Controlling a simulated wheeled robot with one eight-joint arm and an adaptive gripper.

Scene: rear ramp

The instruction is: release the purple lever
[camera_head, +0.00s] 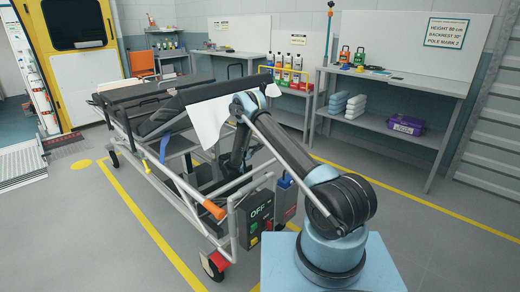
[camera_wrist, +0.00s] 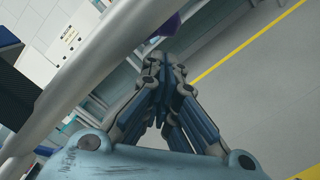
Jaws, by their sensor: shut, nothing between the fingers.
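In the wrist view a small dark purple piece (camera_wrist: 168,27) shows beside a thick pale rail (camera_wrist: 90,68), partly hidden by it. It looks like the purple lever, but too little shows to be sure. My gripper (camera_wrist: 162,65) is shut and empty, its fingertips together just below the purple piece in the picture; I cannot tell whether they touch it.
An orange-tipped handle (camera_head: 214,209) and a black box reading OFF (camera_head: 260,212) are on the stretcher's near end. The floor at right is clear.

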